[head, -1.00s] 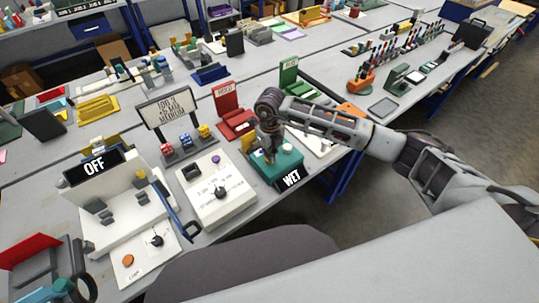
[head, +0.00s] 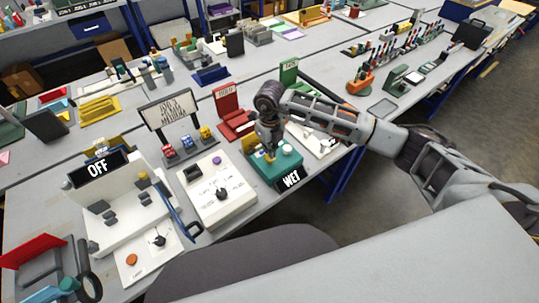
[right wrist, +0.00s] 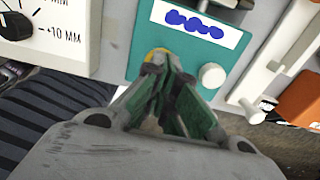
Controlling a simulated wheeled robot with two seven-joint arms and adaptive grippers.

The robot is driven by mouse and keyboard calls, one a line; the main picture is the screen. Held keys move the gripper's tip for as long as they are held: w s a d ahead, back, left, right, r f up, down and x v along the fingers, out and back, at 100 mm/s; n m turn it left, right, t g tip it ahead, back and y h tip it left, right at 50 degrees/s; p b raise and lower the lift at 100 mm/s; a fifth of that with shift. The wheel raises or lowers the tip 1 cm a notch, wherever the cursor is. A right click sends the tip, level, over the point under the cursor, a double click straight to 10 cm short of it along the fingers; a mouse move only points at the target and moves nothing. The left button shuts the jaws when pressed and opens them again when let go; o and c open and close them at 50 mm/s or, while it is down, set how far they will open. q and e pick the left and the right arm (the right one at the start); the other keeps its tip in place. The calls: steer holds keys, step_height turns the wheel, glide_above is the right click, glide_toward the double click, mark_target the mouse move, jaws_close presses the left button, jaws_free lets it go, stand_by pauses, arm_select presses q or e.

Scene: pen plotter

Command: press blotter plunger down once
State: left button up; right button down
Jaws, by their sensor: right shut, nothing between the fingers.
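The teal blotter (head: 262,176) stands at the front edge of the bench, with a black sign reading "WET" on its front. In the right wrist view the blotter (right wrist: 143,66) carries a white card with blue ink blots (right wrist: 194,25). A round yellow piece (right wrist: 157,54) is partly hidden behind my right gripper's fingers, and a white round knob (right wrist: 212,76) stands beside them. My right gripper (head: 269,156) is shut and empty, pointing down over the blotter. I cannot tell whether its tips touch the yellow piece. My left gripper is not in view.
Left of the blotter stands a white dial box (head: 218,205), then a white machine with an "OFF" display (head: 97,169). A red stand (head: 232,117) and a green stand (head: 289,80) are behind. The floor is open right of the bench.

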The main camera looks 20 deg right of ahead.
steer(key=shift+r+p, duration=0.75)
steer(key=shift+r, duration=0.95)
